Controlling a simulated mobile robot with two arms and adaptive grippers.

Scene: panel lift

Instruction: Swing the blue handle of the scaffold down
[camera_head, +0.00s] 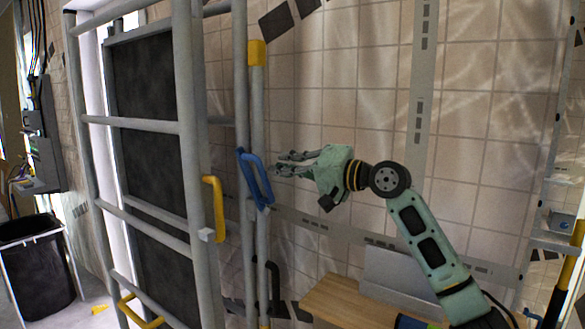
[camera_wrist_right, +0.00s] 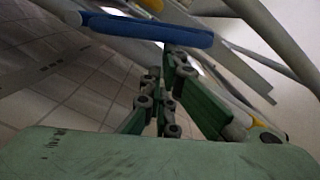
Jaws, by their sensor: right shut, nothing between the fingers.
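The blue handle (camera_head: 257,180) sits on a grey upright pole of the scaffold (camera_head: 184,120) in the head view. It slants, its upper end to the left and its lower end to the right. My right gripper (camera_head: 282,163) is just to the right of the handle, its fingers pointing at it. In the right wrist view the blue handle (camera_wrist_right: 150,30) runs across the top, past the tips of my right gripper (camera_wrist_right: 170,72). The fingers are shut and empty. I cannot tell whether a fingertip touches the handle. My left gripper is not in view.
A yellow handle (camera_head: 214,207) is on the scaffold post left of the blue one. A wooden table (camera_head: 345,302) with a grey panel (camera_head: 400,275) stands below my right arm. A black bin (camera_head: 38,268) is at far left. A tiled wall is behind.

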